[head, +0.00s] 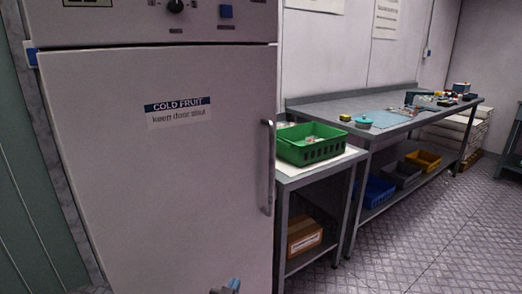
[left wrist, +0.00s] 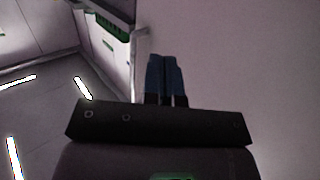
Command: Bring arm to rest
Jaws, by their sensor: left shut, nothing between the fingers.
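My left gripper (left wrist: 165,62) shows in the left wrist view with its two blue fingers close together and nothing between them. A pale flat surface fills the right of that view behind the fingers. In the head view only a small blue and grey tip of my left gripper (head: 232,286) shows at the bottom edge, in front of the white cold cabinet (head: 150,190). The cabinet door looks shut, with a sign reading "COLD FRUIT" and a vertical handle (head: 268,167) on its right side. My right gripper is not in view.
A green crate (head: 310,151) stands on a small side table right of the cabinet, with a cardboard box (head: 304,236) on the shelf below. A long metal bench (head: 345,105) runs along the wall, with blue, grey and yellow bins underneath. The floor (head: 430,235) at right is clear.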

